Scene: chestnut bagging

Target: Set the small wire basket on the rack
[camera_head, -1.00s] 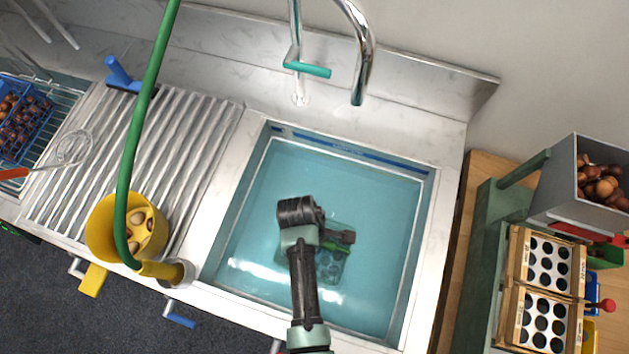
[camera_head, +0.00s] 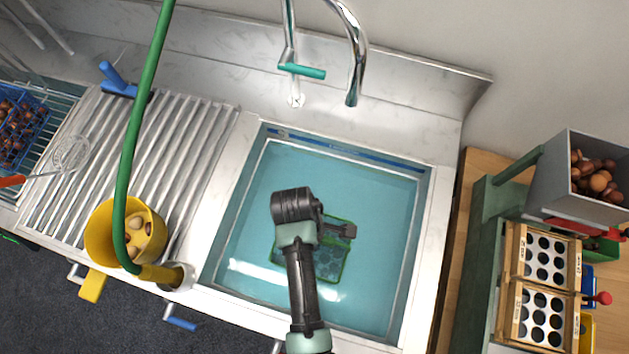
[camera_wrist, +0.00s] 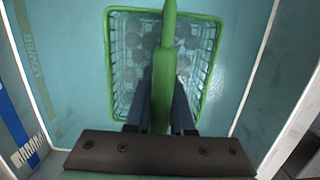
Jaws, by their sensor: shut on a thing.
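In the head view my wrist hides part of the basket. A wire rack (camera_head: 62,112) lies at the far left, partly under a blue basket of chestnuts (camera_head: 20,125).
A ridged drainboard (camera_head: 165,130) lies left of the sink (camera_head: 425,220). On it are a yellow cup (camera_head: 100,235), a green hose (camera_head: 135,140) and a strainer (camera_head: 72,152). A faucet (camera_head: 355,60) hangs behind the sink. A grey bin (camera_head: 560,180) and wooden trays stand right.

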